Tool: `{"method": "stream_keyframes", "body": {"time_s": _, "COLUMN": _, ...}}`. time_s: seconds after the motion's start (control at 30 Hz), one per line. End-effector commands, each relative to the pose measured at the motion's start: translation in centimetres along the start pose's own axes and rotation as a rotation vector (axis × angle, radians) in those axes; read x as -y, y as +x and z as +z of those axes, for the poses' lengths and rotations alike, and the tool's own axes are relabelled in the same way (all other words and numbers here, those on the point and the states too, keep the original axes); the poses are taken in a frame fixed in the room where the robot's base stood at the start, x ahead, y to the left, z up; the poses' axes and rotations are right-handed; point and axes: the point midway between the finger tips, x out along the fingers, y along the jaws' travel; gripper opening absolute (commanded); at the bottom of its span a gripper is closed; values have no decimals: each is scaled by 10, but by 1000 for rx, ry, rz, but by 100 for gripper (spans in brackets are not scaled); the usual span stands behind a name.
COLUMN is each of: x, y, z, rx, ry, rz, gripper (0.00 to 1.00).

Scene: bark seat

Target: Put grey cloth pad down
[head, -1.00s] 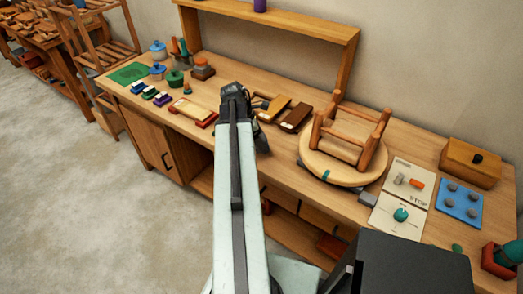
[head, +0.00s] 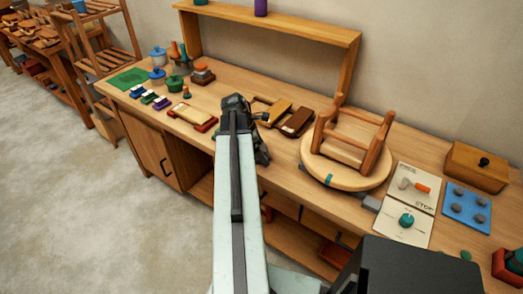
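My gripper (head: 240,108) is over the workbench, near its front edge, at the far end of my pale arm. I see it from behind, so its fingertips and anything between them are hidden. No grey cloth pad can be clearly made out. A small grey piece (head: 371,203) lies at the front right edge of the round turntable (head: 326,179); I cannot tell whether it is cloth. An upturned wooden stool (head: 351,139) rests on the turntable, to the right of my gripper.
The workbench (head: 285,178) has bare wood between my gripper and the turntable. Brown and tan blocks (head: 297,122) lie just behind. Cards (head: 402,228), a blue tray (head: 466,209) and a wooden box (head: 476,167) are at right. Pots (head: 158,76) and a green mat (head: 127,79) are at left.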

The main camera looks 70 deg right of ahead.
Motion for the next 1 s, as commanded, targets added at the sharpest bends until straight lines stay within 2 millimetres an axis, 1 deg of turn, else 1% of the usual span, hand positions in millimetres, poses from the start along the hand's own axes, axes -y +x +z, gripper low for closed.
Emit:
{"method": "stream_keyframes", "body": {"time_s": 0.13, "x": 0, "y": -7, "z": 2, "rx": 0, "ry": 0, "rz": 0, "gripper": 98}}
{"method": "stream_keyframes", "body": {"time_s": 0.27, "x": 0, "y": -25, "z": 4, "rx": 0, "ry": 0, "rz": 0, "gripper": 98}}
{"method": "stream_keyframes", "body": {"time_s": 0.37, "x": 0, "y": -46, "z": 5, "rx": 0, "ry": 1, "rz": 0, "gripper": 98}}
{"method": "stream_keyframes", "body": {"time_s": 0.6, "x": 0, "y": -103, "z": 6, "rx": 0, "ry": 0, "rz": 0, "gripper": 98}}
{"method": "stream_keyframes", "body": {"time_s": 0.7, "x": 0, "y": -118, "z": 5, "rx": 0, "ry": 0, "rz": 0, "gripper": 98}}
{"method": "stream_keyframes", "body": {"time_s": 0.8, "x": 0, "y": -124, "z": 4, "rx": 0, "ry": 1, "rz": -1, "gripper": 98}}
{"method": "stream_keyframes", "body": {"time_s": 1.0, "x": 0, "y": -122, "z": 2, "rx": 0, "ry": 2, "rz": -1, "gripper": 98}}
